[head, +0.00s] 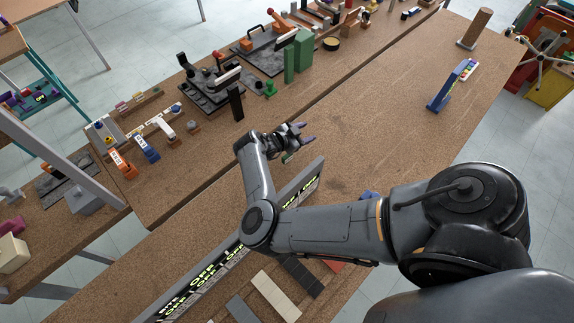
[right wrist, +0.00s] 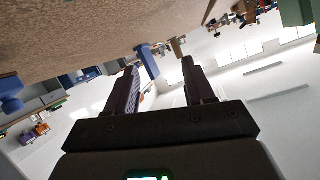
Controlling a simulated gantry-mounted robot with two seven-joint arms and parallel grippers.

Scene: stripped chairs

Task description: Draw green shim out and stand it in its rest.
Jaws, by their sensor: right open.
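I cannot single out the green shim with certainty. A tall green block (head: 303,48) and a thinner upright green piece (head: 289,68) stand on the far table in the head view. Flat strips, one pale (head: 275,296) and one black (head: 302,277), lie on the near table; my arm may hide others. I cannot tell which thing is the rest. My right gripper (head: 301,136) is open and empty above the brown tabletop, well short of the green pieces. Its two separated fingers also show in the right wrist view (right wrist: 160,72). My left gripper is not in view.
A long panel with bright lettering (head: 235,255) runs beside the strips, partly behind my forearm. A blue stand (head: 441,98) and a brown cylinder (head: 476,29) stand toward the right. Fixtures crowd the far table.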

